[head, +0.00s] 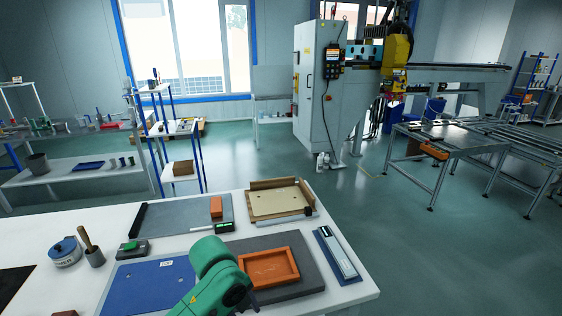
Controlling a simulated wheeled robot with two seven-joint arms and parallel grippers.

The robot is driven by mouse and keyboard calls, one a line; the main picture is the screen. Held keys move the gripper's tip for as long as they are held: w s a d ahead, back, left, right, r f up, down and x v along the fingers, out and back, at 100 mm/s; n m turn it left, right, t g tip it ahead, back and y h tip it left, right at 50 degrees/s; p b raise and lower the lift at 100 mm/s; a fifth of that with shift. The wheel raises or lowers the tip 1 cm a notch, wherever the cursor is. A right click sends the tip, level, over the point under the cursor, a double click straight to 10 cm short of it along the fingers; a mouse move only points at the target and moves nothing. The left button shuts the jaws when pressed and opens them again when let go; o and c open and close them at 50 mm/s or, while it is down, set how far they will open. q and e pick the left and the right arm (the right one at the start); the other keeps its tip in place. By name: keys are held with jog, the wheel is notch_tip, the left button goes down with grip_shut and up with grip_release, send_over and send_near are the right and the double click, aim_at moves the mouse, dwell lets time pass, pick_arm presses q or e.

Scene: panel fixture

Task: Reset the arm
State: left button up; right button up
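A green arm link of mine (212,272) comes in at the bottom middle, above the white table. It covers part of the blue mat and the near left corner of the orange tray. I cannot tell which arm it belongs to. Neither gripper shows in the head view. The panel fixture (262,206), a wooden frame with a beige panel, lies at the far right of the table, apart from the visible arm link.
The white table (100,212) holds an orange tray (291,281) on a dark grey mat, a blue mat (135,288), a black-and-white tool in a blue holder (337,254), an orange block (216,207) and a blue-lidded pot (65,251). Open floor lies beyond.

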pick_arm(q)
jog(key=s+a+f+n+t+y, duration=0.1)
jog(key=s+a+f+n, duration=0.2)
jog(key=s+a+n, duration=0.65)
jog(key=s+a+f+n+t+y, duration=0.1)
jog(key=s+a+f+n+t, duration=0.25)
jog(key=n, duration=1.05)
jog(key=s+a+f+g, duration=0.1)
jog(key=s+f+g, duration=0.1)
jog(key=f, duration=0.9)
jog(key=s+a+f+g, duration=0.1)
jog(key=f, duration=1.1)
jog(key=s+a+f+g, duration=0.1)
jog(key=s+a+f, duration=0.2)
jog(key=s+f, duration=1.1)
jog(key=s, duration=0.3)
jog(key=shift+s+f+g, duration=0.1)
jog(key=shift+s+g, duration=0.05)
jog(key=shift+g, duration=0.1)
